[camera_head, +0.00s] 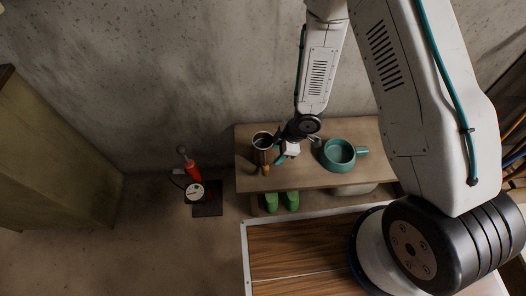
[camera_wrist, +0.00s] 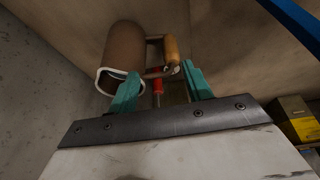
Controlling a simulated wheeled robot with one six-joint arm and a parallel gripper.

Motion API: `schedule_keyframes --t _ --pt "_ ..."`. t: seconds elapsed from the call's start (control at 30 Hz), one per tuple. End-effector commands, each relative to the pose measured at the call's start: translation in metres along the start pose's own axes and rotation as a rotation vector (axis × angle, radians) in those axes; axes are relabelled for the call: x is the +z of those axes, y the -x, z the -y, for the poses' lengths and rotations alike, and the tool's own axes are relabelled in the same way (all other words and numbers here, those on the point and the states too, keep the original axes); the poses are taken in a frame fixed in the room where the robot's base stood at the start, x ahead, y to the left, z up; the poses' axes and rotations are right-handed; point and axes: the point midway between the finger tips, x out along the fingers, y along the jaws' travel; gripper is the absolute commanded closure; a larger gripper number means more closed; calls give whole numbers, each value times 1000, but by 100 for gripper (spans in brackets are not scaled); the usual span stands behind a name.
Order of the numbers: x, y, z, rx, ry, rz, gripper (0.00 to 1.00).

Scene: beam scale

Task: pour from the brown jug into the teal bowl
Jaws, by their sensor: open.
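The brown jug (camera_head: 261,156) stands upright on the left part of a wooden bench. In the wrist view the jug (camera_wrist: 125,48) is at upper left, with its pale rim towards the camera and its tan wooden handle to the right. My gripper (camera_head: 281,159) is just right of the jug. In the wrist view its teal fingers (camera_wrist: 160,88) are apart, with the handle showing beyond and between them; I cannot tell whether they touch it. The teal bowl (camera_head: 328,157) sits on the bench to the right of my gripper, its handle pointing right.
The bench (camera_head: 300,181) stands against a concrete wall. Green boots (camera_head: 281,201) are under its front edge. A red object (camera_head: 193,173) and a round white-faced item (camera_head: 195,191) are on the floor at left. A yellow box (camera_wrist: 298,122) shows at right in the wrist view.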

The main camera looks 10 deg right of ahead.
Motion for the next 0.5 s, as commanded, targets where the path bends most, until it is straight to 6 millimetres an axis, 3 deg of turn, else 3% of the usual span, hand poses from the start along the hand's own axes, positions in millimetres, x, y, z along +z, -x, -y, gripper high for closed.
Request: schedule_keyframes --t 0.13,0.5 --pt "-2 -18 14 -37 24 -34 50" --pt "-3 -59 17 -42 27 -37 50"
